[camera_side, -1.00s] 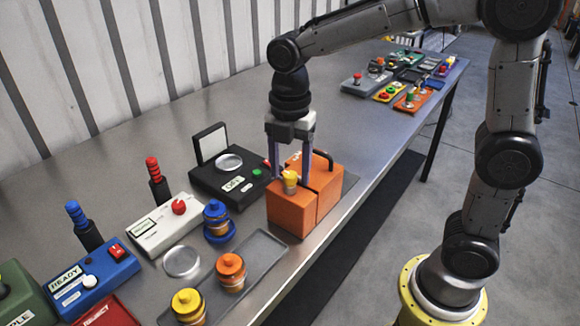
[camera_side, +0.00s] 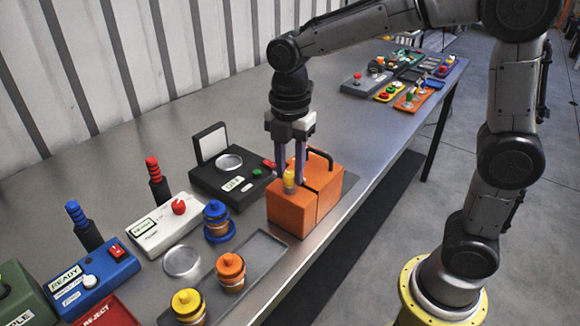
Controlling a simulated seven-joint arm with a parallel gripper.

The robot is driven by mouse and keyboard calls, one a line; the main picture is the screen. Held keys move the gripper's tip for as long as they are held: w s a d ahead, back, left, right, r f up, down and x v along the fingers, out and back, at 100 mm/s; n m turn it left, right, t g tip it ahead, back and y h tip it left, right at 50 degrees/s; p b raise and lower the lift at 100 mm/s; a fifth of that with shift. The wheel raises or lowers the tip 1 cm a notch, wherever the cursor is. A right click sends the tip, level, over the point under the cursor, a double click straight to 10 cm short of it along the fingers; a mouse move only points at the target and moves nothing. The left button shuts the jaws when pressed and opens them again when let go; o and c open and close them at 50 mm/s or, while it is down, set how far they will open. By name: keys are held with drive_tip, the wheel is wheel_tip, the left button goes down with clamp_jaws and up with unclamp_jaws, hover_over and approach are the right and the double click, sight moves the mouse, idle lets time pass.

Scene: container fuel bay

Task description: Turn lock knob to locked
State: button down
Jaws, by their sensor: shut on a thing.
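The lock knob (camera_side: 289,179) is a small yellow knob on top of the orange box (camera_side: 292,212), near its left end. My gripper (camera_side: 289,180) points straight down over the box and is shut on the knob, with one finger on each side of it. The fingers partly cover the knob, and I cannot read any lock marking or its exact turn angle.
A black handle (camera_side: 320,158) stands on the box beside my fingers. A black device (camera_side: 215,185) with a round plate and raised lid is left of it. A grey tray (camera_side: 265,248) with orange and yellow canisters lies in front. A white box with a red knob (camera_side: 179,207) is further left.

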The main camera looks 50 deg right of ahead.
sight(290, 174)
drive_tip(key=m, duration=0.8)
drive_tip(key=shift+m, duration=0.3)
drive_tip(key=m, duration=0.4)
drive_tip(key=shift+r+m, duration=0.1)
drive_tip(key=shift+m, duration=1.9)
drive_tip(key=c, duration=0.6)
unclamp_jaws()
wheel_tip(290, 174, up, 14)
drive_tip(key=shift+f, duration=0.15)
